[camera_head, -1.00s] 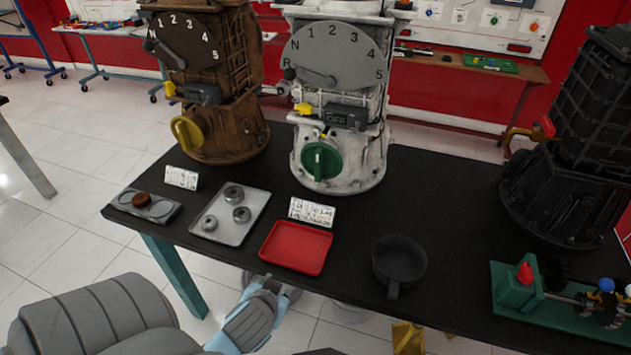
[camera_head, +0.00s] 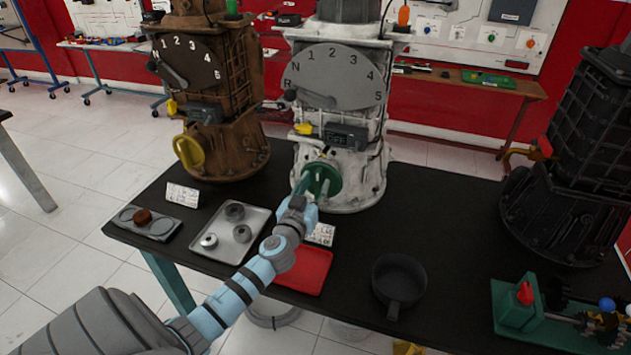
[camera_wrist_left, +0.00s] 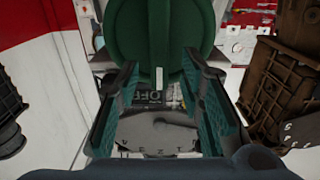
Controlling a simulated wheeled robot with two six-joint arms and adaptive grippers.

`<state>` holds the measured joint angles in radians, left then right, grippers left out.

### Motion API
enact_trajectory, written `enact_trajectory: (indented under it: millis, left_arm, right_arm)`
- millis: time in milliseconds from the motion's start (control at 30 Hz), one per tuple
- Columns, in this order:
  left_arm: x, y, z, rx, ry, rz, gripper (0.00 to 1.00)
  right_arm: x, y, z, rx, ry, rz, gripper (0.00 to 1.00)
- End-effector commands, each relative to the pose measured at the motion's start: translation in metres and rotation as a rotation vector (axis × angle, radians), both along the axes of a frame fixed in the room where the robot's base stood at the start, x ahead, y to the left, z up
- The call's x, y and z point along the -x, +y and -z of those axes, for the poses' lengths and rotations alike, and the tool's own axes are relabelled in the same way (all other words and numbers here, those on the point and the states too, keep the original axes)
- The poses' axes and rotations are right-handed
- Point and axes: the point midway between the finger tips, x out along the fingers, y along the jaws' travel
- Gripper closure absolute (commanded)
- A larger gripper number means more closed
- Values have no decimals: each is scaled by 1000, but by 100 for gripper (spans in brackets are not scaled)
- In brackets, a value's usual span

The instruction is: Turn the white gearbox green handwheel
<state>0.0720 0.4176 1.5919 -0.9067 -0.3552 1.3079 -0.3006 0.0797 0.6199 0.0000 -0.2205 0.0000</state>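The white gearbox (camera_head: 365,185) stands at the back of the black table, with a grey numbered dial (camera_head: 335,75) on its upper front. Its green handwheel (camera_head: 333,178) sits low on the front, partly hidden by my left gripper (camera_head: 312,190). In the left wrist view the green handwheel (camera_wrist_left: 160,25) fills the top, and the fingers of my left gripper (camera_wrist_left: 160,75) are spread apart in front of it, one to each side of its middle. I see no grip on it; contact cannot be told. My right gripper is not in view.
A brown gearbox (camera_head: 235,150) with a yellow handwheel stands to the left, a black one (camera_head: 565,190) to the right. A metal tray (camera_head: 255,222), a red tray (camera_head: 318,270), a sign (camera_head: 322,235) and a black pan (camera_head: 398,280) lie in front, near my left arm.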

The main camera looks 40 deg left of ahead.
Motion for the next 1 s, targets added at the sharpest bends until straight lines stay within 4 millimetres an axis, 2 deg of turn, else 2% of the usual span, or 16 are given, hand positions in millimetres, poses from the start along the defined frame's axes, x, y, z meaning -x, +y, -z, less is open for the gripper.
enact_trajectory:
  millis: [133,367,467,600,1000]
  left_arm:
    - [-12,4,1,1,1,0,65]
    - [-13,4,1,1,1,0,65]
    - [-13,4,1,1,1,0,78]
    - [-13,4,1,1,1,0,100]
    - [-13,3,1,-31,12,0,100]
  right_arm:
    - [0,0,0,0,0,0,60]
    - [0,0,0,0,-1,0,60]
    - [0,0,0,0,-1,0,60]
    - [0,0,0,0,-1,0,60]
    - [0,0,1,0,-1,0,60]
